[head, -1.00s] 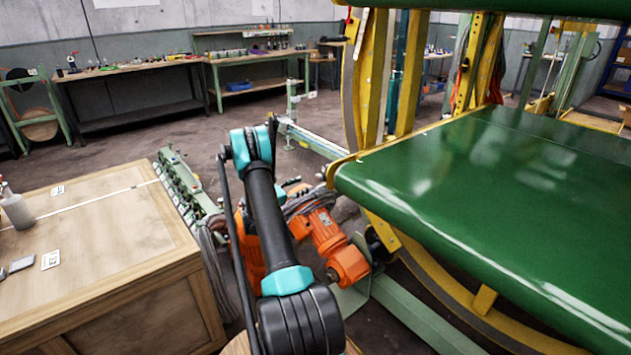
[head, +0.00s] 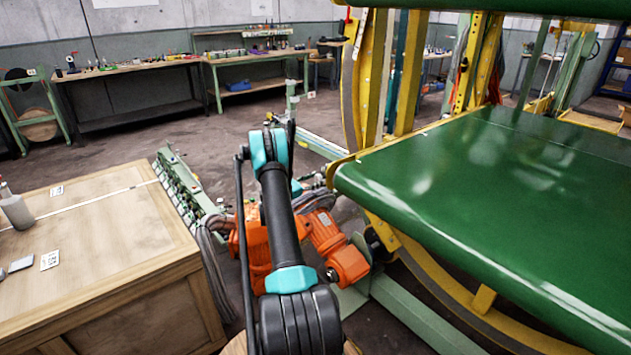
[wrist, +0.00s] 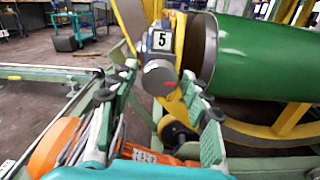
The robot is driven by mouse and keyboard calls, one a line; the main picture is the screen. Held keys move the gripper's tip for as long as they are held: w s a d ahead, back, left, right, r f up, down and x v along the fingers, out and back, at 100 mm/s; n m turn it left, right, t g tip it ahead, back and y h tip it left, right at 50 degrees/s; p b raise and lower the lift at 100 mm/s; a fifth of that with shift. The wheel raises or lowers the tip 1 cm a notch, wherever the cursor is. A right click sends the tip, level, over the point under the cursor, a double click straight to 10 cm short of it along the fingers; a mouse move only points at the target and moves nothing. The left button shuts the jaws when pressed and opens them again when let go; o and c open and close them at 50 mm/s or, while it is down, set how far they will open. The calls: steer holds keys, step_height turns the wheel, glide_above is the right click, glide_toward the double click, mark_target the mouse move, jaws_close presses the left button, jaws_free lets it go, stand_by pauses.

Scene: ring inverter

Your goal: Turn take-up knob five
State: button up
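Knob five is a grey round knob (wrist: 158,78) with a small red mark on its face. It sits just below a white plate reading 5 (wrist: 162,40), beside the end of the green roller in the wrist view. My gripper (wrist: 155,84) is open, with one finger to the left of the knob and one to the right. The fingertips are near the knob's sides, and I cannot tell whether they touch it. In the head view my own arm covers the gripper, and the knob cannot be made out.
A wide green belt (head: 480,190) in a yellow frame (head: 405,75) fills the right side. An orange motor (head: 340,260) is low beside my arm. A wooden crate (head: 90,240) stands at left. Open floor (head: 130,145) lies behind, before workbenches.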

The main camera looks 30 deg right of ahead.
steer(key=c, duration=0.8)
steer(key=shift+m, duration=0.4)
